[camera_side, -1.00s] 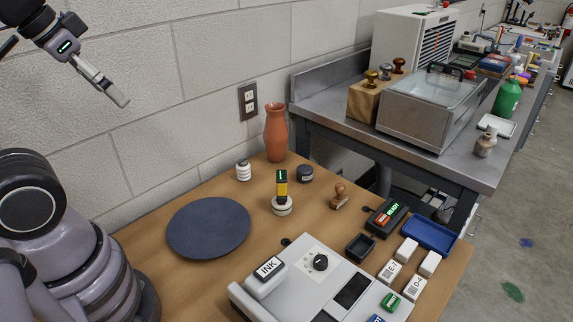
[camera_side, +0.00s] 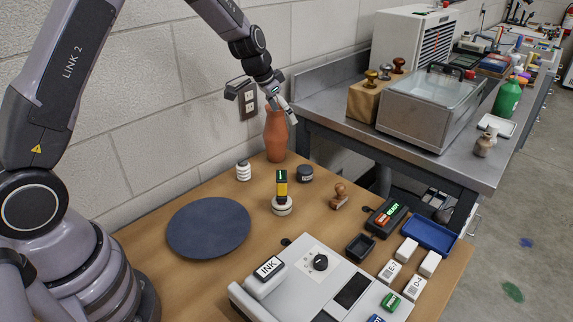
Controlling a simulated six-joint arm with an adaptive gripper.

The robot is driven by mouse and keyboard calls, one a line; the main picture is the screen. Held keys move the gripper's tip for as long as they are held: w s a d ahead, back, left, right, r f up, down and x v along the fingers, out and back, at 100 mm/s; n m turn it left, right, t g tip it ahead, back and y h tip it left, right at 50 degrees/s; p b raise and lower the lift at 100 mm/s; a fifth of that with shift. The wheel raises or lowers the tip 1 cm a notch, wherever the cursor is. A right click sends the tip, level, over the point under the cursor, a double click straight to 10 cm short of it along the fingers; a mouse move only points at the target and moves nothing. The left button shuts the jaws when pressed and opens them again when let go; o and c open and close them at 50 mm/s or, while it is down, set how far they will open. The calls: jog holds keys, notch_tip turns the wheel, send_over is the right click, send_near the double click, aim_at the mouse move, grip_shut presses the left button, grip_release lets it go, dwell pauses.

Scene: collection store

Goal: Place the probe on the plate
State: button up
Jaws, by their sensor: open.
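The plate (camera_side: 208,227) is a flat, dark blue-grey disc lying on the left of the wooden table. A yellow and black upright piece with a green top (camera_side: 281,187) stands on a round white base (camera_side: 282,207) right of the plate; it looks like the probe, but I cannot be sure. My gripper (camera_side: 288,112) is open and empty, high above the table's back. In the picture it overlaps the top of the terracotta vase (camera_side: 275,135); I cannot tell how far apart they are.
A striped white jar (camera_side: 243,171), a dark jar (camera_side: 305,174) and a wooden stamp (camera_side: 339,197) stand around the yellow piece. A grey device with an INK block (camera_side: 265,277) fills the front. A blue tray (camera_side: 430,236) lies at right. The plate is bare.

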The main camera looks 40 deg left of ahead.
send_near(304, 168)
jog(key=x, duration=0.3)
jog(key=s+x, duration=0.1)
jog(key=x, duration=0.1)
jog(key=shift+d+f, duration=0.1)
jog(key=shift+f, duration=0.15)
jog(key=shift+w+x, duration=0.2)
jog(key=shift+x, duration=1.35)
jog(key=shift+w+x, duration=0.2)
jog(key=shift+x, duration=1.3)
jog(key=shift+r, duration=0.15)
jog(key=shift+c, duration=0.2)
jog(key=c, duration=1.2)
